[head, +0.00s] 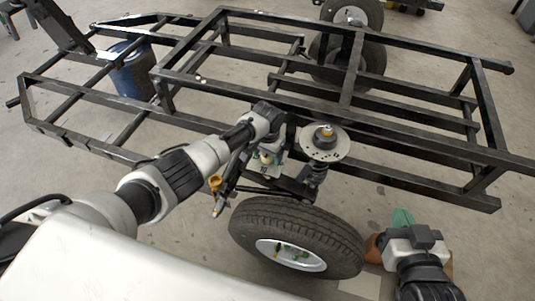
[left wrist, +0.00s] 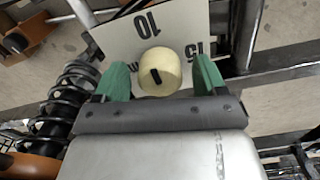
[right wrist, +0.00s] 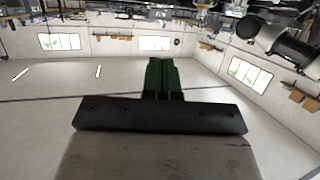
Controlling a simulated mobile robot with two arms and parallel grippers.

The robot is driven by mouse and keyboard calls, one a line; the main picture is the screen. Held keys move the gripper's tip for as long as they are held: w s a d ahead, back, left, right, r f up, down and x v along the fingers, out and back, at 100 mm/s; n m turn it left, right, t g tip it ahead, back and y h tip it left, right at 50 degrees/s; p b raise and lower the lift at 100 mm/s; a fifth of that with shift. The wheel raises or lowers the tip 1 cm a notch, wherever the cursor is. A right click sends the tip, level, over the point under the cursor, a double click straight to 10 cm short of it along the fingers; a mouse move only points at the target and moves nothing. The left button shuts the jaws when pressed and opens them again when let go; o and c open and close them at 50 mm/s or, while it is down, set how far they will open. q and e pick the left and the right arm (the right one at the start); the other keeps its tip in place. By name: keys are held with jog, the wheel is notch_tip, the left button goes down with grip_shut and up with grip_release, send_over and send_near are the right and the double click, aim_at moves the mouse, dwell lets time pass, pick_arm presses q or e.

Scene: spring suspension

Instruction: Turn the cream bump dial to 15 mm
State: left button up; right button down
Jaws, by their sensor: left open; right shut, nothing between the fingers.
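The cream dial (left wrist: 158,72) is a round knob with a short black mark, on a white scale plate (left wrist: 112,38). The plate shows a black 10 above the dial and a 15 to its right. The mark tilts slightly up-left, roughly toward the 10. My left gripper (left wrist: 161,78) is open, its green fingers on either side of the dial; contact cannot be told. In the head view the plate (head: 263,170) shows below my left wrist, and the dial is partly hidden. My right gripper (right wrist: 161,77) is shut and empty; its green tips (head: 402,217) show right of the wheel.
A black spring (left wrist: 72,100) stands left of the dial in the left wrist view. A tyred wheel (head: 297,238) stands in front, with a brake disc (head: 325,152) behind it. The black trailer frame (head: 400,130) spreads behind. Floor around it is mostly open.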

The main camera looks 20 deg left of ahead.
pick_arm(q)
jog(key=c, duration=0.9)
